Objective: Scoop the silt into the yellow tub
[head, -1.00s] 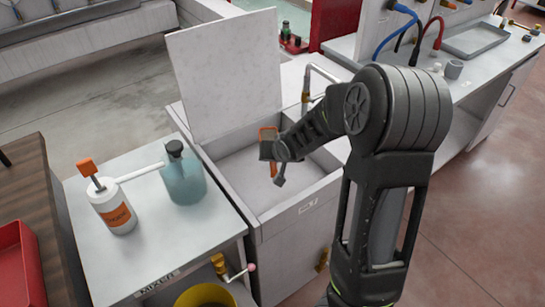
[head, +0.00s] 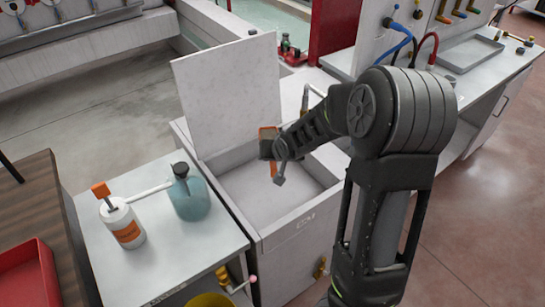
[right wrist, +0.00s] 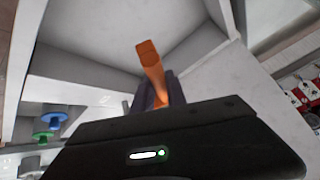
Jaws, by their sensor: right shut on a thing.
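My right gripper (head: 270,148) is over the open grey basin (head: 237,200), near its raised lid. It is shut on an orange-handled tool (head: 268,170), whose orange handle (right wrist: 150,58) stands up between the dark fingers in the right wrist view. The tool's working end is not clear. The basin floor (head: 258,192) looks plain grey, and I cannot tell silt apart from it. The yellow tub (head: 208,300) shows only its upper part at the bottom edge of the head view, below the side table. My left gripper is not in view.
A pale lid (head: 228,95) stands upright behind the basin. A tap (head: 305,97) is at its right back. The side table (head: 165,255) holds a white pump bottle (head: 122,225) and a teal jug (head: 190,195). A red tray (head: 30,280) is at far left.

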